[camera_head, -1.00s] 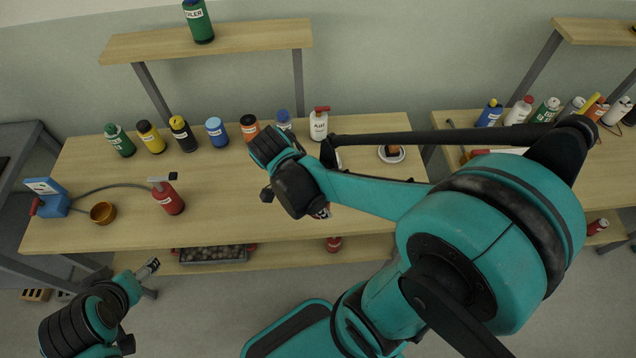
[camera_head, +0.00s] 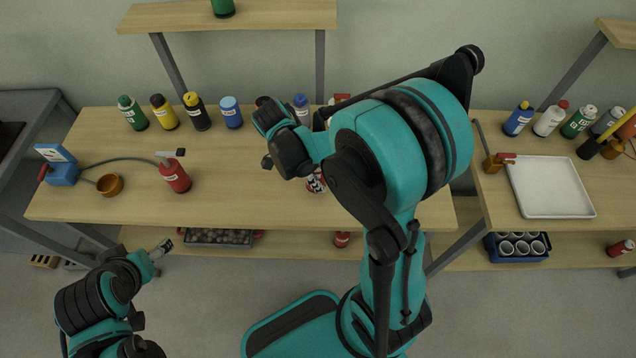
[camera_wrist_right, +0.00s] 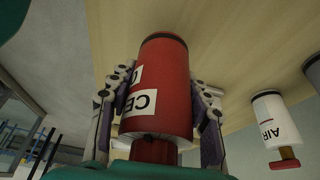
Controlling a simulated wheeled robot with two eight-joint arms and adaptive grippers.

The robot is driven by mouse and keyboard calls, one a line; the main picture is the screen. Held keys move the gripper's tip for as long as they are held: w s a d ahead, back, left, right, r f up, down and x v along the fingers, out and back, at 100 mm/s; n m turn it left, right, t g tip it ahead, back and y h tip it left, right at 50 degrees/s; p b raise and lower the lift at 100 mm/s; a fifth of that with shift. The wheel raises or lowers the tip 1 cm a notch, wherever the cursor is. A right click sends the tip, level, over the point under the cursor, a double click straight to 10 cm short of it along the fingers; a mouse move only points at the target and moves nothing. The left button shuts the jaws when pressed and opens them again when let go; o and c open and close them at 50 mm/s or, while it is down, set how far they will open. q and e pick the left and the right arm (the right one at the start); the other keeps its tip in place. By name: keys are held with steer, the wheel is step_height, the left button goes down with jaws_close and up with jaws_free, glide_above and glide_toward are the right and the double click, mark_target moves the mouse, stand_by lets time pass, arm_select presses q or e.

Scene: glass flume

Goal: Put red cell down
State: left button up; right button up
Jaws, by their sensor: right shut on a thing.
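The red cell (camera_wrist_right: 165,88) is a red cylinder with a dark rim and a white label. My right gripper (camera_wrist_right: 163,100) is shut on it, with a finger on each side. In the head view the cell (camera_head: 316,183) shows only in part, over the front half of the middle table (camera_head: 240,180), beside my right wrist. My arm hides the fingers there. I cannot tell whether the cell touches the table. My left gripper (camera_head: 162,249) is low at the left, in front of the table edge and away from the cell; its jaw opening is unclear.
A red bottle with a lever (camera_head: 174,177), a brown bowl (camera_head: 109,185) and a blue device (camera_head: 60,172) stand on the left of the table. Several bottles line its back, including a blue one (camera_head: 231,112). A white tray (camera_head: 549,188) lies on the right table. The middle left is clear.

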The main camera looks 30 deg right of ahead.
step_height(320, 180, down, 4)
steer(key=shift+r+b, duration=0.25)
steer(key=shift+b, duration=0.4)
steer(key=shift+r, duration=0.1)
steer(key=shift+f, duration=0.2)
steer(key=o, duration=1.3)
steer(key=shift+c, duration=0.2)
steer(key=shift+r, duration=0.1)
